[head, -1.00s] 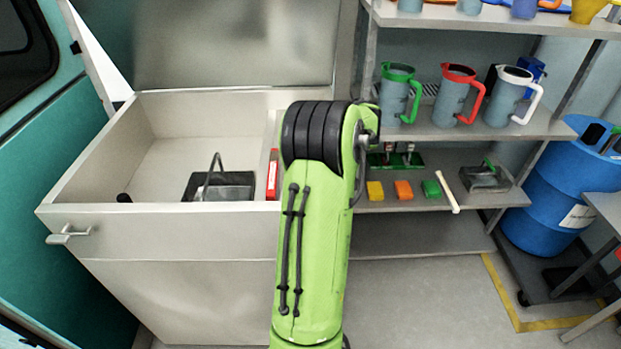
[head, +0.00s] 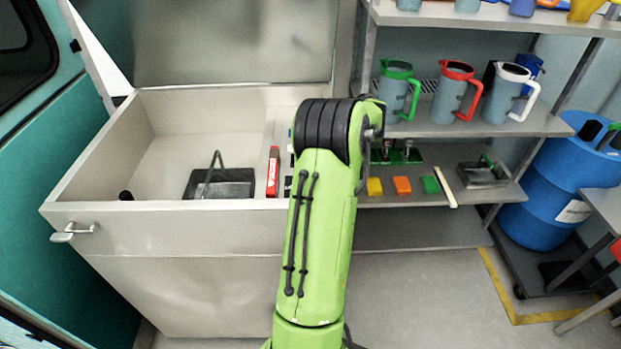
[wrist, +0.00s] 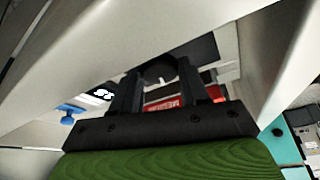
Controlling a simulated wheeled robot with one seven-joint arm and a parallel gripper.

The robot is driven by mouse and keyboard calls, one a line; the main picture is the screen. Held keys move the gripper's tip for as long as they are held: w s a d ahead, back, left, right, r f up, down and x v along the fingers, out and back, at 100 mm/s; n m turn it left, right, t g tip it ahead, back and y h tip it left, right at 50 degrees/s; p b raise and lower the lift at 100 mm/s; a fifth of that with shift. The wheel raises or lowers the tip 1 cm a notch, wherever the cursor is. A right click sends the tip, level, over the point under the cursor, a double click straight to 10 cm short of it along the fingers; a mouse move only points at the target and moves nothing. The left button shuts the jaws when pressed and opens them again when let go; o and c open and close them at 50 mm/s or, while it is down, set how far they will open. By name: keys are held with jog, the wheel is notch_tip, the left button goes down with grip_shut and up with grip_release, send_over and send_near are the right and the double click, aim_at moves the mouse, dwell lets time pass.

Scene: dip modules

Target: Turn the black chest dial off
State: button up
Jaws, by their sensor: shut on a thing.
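The open grey chest (head: 170,232) stands on the left in the head view, its lid raised. In the wrist view, a dark round knob, which looks like the black dial (wrist: 158,69), sits between the black fingertips of my gripper (wrist: 160,79). The fingers are shut on it. The dial's marking and angle cannot be read. In the head view my green arm hides the gripper and the dial.
Inside the chest are a dark handled container (head: 222,188) and a red box (head: 273,172). A blue knob (wrist: 71,111) shows in the wrist view. Shelves with jugs (head: 452,95) and coloured blocks (head: 402,186) stand right of my arm.

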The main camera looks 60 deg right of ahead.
jog(key=o, duration=1)
jog(key=shift+r, duration=0.15)
jog(key=p+v, duration=0.6)
jog(key=v, duration=0.9)
jog(key=shift+s+r, duration=0.2)
